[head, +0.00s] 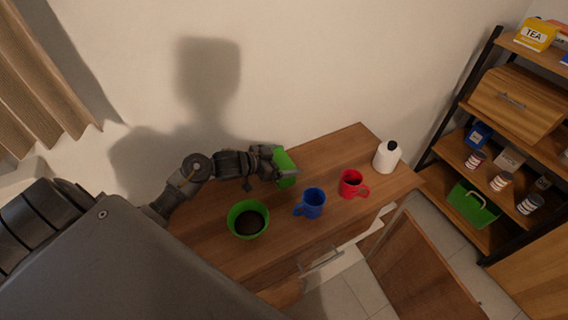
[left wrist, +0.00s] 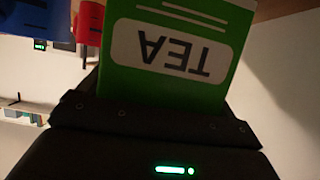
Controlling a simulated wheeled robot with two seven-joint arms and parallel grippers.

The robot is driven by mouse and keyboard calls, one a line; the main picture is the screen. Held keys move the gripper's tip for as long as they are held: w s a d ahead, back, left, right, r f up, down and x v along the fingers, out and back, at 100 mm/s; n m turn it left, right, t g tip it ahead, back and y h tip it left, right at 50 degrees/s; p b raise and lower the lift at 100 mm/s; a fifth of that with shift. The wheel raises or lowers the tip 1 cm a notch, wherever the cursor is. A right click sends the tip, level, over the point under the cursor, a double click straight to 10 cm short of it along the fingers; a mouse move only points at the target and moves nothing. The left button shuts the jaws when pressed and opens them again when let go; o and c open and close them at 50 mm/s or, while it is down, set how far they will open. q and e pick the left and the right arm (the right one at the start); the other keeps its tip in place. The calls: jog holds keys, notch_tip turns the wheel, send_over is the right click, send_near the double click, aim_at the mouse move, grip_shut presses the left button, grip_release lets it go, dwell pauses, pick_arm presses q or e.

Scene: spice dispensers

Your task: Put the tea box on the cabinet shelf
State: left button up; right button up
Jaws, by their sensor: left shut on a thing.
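My left gripper (head: 272,164) is shut on a green tea box (head: 286,168) at the back left of the wooden cabinet top. In the left wrist view the green tea box (left wrist: 172,62) fills the middle, its TEA label upside down, held by the dark gripper (left wrist: 150,120). Whether the box touches the cabinet top cannot be told. A yellow tea box (head: 535,34) stands on the top shelf of the rack at the right. The wooden cabinet (head: 258,262) below my arm has a drawer front and an open door (head: 418,262). My right gripper is not in view.
A green bowl (head: 248,219) with dark contents, a blue mug (head: 311,203), a red mug (head: 352,184) and a white bottle (head: 387,156) stand on the cabinet top. The rack (head: 432,142) holds cans, boxes and a green basket (head: 473,205). Tiled floor shows between.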

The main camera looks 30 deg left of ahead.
pick_arm(q)
jog(key=shift+f, duration=0.95)
jog(key=shift+f, duration=0.1)
jog(key=o, duration=0.9)
jog(key=shift+c, duration=0.2)
